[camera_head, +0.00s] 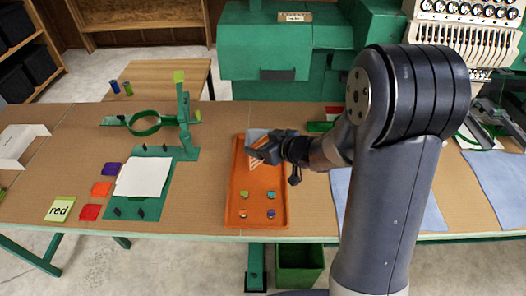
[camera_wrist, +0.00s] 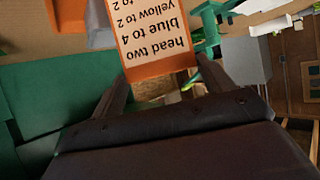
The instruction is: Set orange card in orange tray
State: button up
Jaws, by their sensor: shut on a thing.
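The orange card (camera_head: 264,153) has an orange border and a pale face with dark print. My gripper (camera_head: 272,150) is shut on it, over the back part of the orange tray (camera_head: 246,200). In the wrist view the card (camera_wrist: 158,42) stands between the fingers of my gripper (camera_wrist: 165,85), its printing upside down: "head two", "blue to 4", "yellow to 2". The tray's orange shows at the upper left there (camera_wrist: 70,14). Whether the card touches the tray cannot be told. My gripper hides part of the tray's back right.
Several small coloured pieces (camera_head: 257,203) lie in the tray's front half. A grey piece (camera_head: 257,135) is at its back. To the left are a green hoop frame (camera_head: 145,124), white cloth (camera_head: 143,177), coloured squares (camera_head: 101,188) and a "red" card (camera_head: 60,208).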

jog(key=shift+f, duration=1.1)
jog(key=shift+f, duration=0.15)
jog(key=o, duration=1.3)
jog(key=shift+c, duration=0.2)
jog(key=p+v, duration=0.1)
jog(key=v, duration=1.1)
jog(key=shift+p, duration=0.3)
